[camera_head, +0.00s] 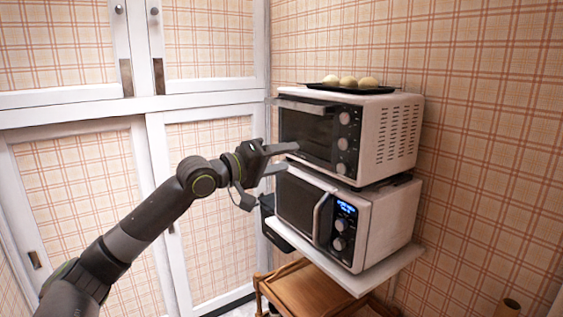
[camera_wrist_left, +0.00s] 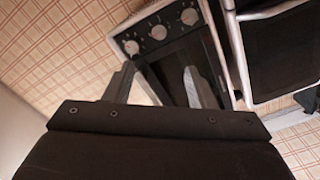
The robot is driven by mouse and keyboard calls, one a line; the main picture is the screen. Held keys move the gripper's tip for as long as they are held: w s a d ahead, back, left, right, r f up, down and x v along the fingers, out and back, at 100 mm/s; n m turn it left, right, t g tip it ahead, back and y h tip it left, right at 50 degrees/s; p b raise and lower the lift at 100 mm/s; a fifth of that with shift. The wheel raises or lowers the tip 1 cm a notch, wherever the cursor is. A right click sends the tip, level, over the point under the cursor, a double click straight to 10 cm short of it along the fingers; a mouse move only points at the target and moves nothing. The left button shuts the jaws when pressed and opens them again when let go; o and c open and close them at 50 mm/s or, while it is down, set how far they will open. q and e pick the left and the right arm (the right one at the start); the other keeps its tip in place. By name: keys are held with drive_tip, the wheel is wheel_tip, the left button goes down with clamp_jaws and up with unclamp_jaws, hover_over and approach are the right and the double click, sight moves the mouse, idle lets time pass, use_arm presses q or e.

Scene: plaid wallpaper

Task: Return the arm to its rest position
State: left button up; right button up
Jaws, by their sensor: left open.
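My left arm reaches in from the lower left in the head view. Its gripper (camera_head: 282,158) is open, with nothing between the fingers. The fingers point right, in front of the stacked ovens, near the gap between the upper and lower one. In the left wrist view the open fingers (camera_wrist_left: 157,88) stand in front of an oven with three knobs. I cannot tell whether the fingertips touch the oven front. The upper oven (camera_head: 395,135) is white with a dark glass door and knobs. My right gripper shows in neither view.
A lower microwave (camera_head: 383,228) with a lit display stands on a white shelf (camera_head: 372,279). A dark tray (camera_head: 318,87) with several pale buns (camera_head: 348,82) lies on the upper oven. A wooden cart (camera_head: 305,291) stands below. White plaid-panelled cabinets (camera_head: 150,105) stand behind my arm.

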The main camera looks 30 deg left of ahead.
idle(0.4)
